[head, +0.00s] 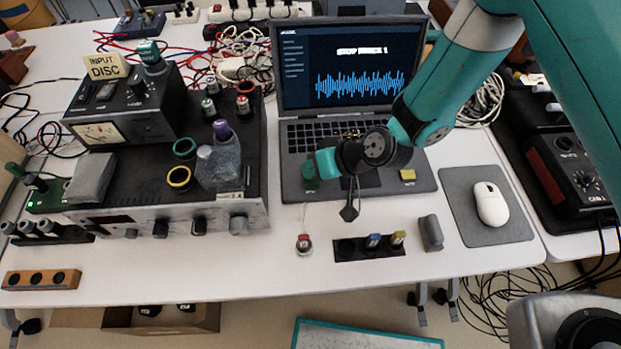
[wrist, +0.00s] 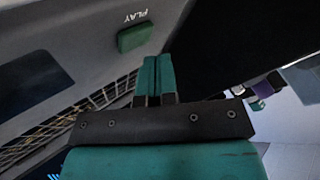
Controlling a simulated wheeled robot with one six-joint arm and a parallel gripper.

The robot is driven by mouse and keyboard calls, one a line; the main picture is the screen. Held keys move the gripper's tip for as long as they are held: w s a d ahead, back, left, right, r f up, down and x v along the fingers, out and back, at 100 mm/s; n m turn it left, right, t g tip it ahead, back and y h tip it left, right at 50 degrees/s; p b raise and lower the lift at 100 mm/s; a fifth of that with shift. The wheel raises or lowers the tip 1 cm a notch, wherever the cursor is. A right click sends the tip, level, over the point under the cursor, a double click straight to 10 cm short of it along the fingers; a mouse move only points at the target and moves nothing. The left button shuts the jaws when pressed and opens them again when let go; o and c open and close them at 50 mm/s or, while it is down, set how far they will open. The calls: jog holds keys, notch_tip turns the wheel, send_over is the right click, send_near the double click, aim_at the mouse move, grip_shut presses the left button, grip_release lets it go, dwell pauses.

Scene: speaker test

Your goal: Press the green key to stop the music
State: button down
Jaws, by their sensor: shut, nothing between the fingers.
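The laptop (head: 430,181) stands open on the white table. Its screen (head: 345,65) shows a blue waveform under white text that seems to read "STOP MUSIC". The green key (head: 309,171) is at the left of its front deck. In the wrist view the green key (wrist: 136,37) sits beside the word PLAY. A yellow key (head: 408,175) is at the right of the deck. My gripper (wrist: 153,58) has its teal fingers together and empty, close to the green key with a small gap in the picture. In the head view my gripper (head: 324,160) is over the deck, beside the green key.
An amplifier (head: 165,213) with jars and a control box on it stands left of the laptop. A mouse (head: 491,203) lies on a grey pad at the right. A dark strip (head: 345,247) with coloured plugs lies in front. Cables clutter the back.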

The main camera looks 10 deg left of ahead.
jog(key=shift+r+p, duration=2.1)
jog(key=shift+r, duration=0.9)
jog(key=shift+r, duration=0.1)
